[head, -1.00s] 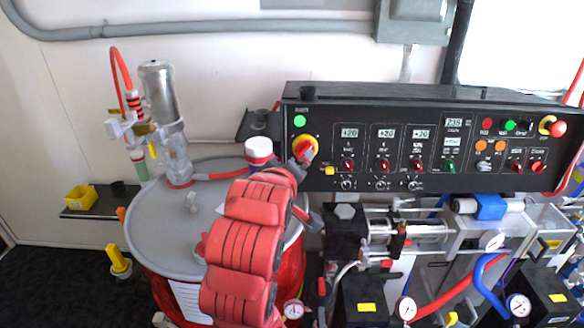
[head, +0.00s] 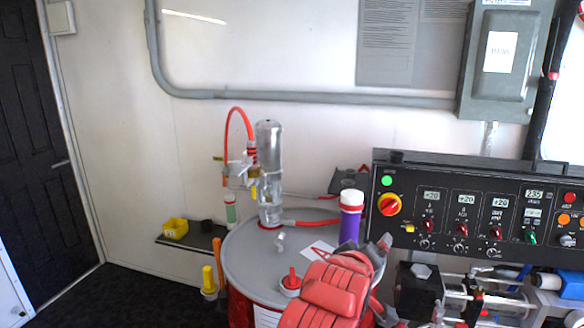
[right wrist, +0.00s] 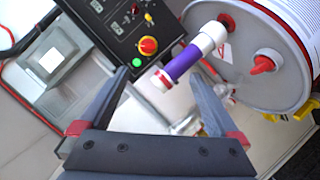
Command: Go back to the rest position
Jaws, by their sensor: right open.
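My right gripper (right wrist: 160,78) is open and empty in the right wrist view, with its two dark fingers spread apart. In the head view my red right arm comes up from the bottom, in front of the drum and below the control panel (head: 455,205). My left gripper is not in view.
A dark door (head: 30,140) stands far left.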

